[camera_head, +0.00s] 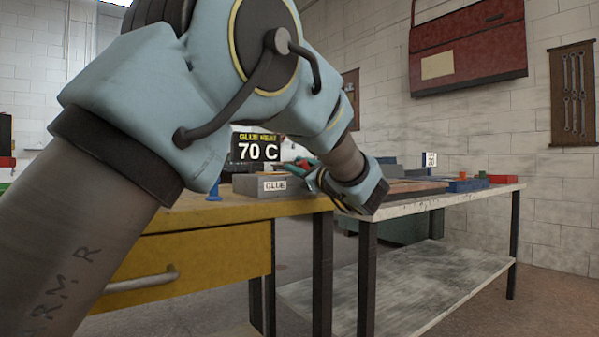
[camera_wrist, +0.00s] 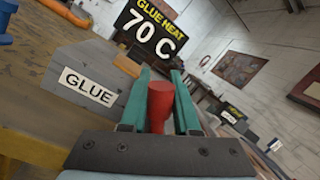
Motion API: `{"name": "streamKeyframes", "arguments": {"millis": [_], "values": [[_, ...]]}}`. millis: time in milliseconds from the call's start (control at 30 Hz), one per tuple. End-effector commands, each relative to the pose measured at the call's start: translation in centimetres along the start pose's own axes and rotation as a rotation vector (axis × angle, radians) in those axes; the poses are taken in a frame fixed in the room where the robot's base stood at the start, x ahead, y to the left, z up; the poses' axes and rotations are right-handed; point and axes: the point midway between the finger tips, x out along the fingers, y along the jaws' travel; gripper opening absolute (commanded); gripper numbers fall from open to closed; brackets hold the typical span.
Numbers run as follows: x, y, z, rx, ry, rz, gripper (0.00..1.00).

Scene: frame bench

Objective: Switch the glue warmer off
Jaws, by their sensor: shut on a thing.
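The glue warmer is a grey box (camera_head: 262,186) with a white GLUE label, standing on the wooden bench; it also shows in the wrist view (camera_wrist: 75,62). A black display (camera_wrist: 150,30) behind it reads GLUE HEAT 70 C; it also shows in the head view (camera_head: 256,149). My gripper (camera_wrist: 160,74) has its two teal fingers on either side of a red handle (camera_wrist: 160,102) and is shut on it, beside the box. In the head view my gripper (camera_head: 308,170) is partly hidden by its wrist. The handle's lower end and its joint to the warmer are hidden.
A second bench (camera_head: 440,195) adjoins on the right, with blue trays (camera_head: 466,185) and a red box (camera_head: 502,179) on it. A blue object (camera_head: 214,192) stands left of the warmer. A red cabinet (camera_head: 468,50) hangs on the wall.

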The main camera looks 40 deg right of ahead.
Motion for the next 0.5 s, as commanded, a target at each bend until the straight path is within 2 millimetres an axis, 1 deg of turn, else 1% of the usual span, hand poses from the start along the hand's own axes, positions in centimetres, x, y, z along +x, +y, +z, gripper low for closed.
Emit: {"name": "streamKeyframes", "arguments": {"millis": [433,467,500], "values": [[0.01,0.07,0.02,-0.009,-0.001,0.002,0.0],[0.01,0.07,0.02,-0.009,-0.001,0.002,0.31],[0.01,0.07,0.02,-0.009,-0.001,0.002,0.35]]}}
